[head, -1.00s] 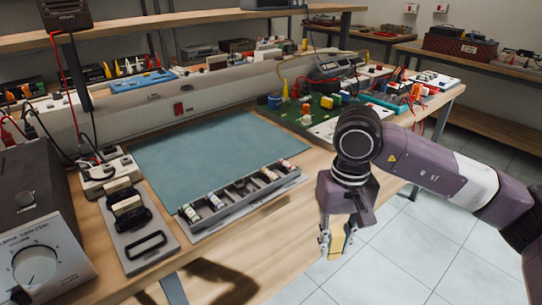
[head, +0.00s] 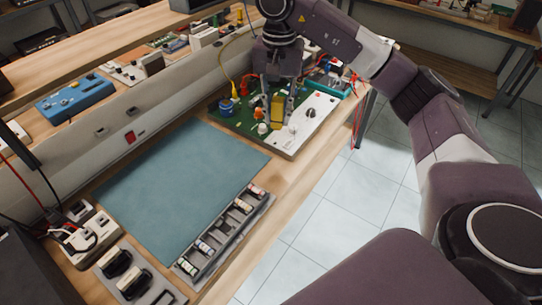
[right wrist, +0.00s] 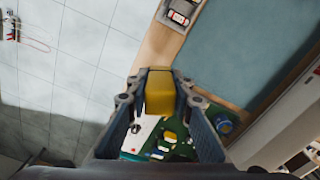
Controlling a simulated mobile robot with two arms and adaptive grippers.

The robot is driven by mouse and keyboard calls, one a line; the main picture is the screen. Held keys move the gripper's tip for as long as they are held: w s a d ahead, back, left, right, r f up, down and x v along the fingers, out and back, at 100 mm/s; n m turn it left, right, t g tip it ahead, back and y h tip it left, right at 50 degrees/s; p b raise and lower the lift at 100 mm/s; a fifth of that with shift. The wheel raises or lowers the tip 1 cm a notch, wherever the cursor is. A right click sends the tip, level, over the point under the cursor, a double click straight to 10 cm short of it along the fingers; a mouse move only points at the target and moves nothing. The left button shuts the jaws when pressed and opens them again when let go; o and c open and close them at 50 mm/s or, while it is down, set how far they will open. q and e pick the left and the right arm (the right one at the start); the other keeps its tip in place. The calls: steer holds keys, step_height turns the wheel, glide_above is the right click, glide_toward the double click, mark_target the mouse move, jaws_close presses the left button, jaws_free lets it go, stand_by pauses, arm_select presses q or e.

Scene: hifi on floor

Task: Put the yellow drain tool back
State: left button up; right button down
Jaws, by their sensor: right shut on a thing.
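The yellow drain tool (head: 277,108) is a blocky yellow piece. My right gripper (head: 277,116) is shut on it and holds it upright over the green circuit board (head: 231,118). In the right wrist view the yellow tool (right wrist: 160,95) sits between the two fingers of my right gripper (right wrist: 161,85), with the green board (right wrist: 182,152) beyond it. I cannot tell whether the tool touches the board. My left gripper is out of view.
The board has a white panel (head: 311,128) with a dark knob. Black holders (head: 118,264) stand at the front left. A blue box (head: 75,97) is on the raised shelf.

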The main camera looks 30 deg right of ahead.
steer(key=shift+w+d+r, duration=0.1)
steer(key=shift+d+r, duration=0.1)
steer(key=f+b, duration=0.1)
steer(key=f, duration=0.5)
steer(key=shift+s+f, duration=0.1)
steer(key=shift+s, duration=0.1)
step_height(320, 180, down, 9)
steer(key=shift+w+f+p, duration=0.1)
steer(key=shift+p, duration=0.9)
step_height(320, 180, down, 4)
steer(key=shift+r+p, duration=0.1)
steer(key=shift+p, duration=0.4)
steer(key=shift+f, duration=0.25)
steer(key=shift+f, duration=0.1)
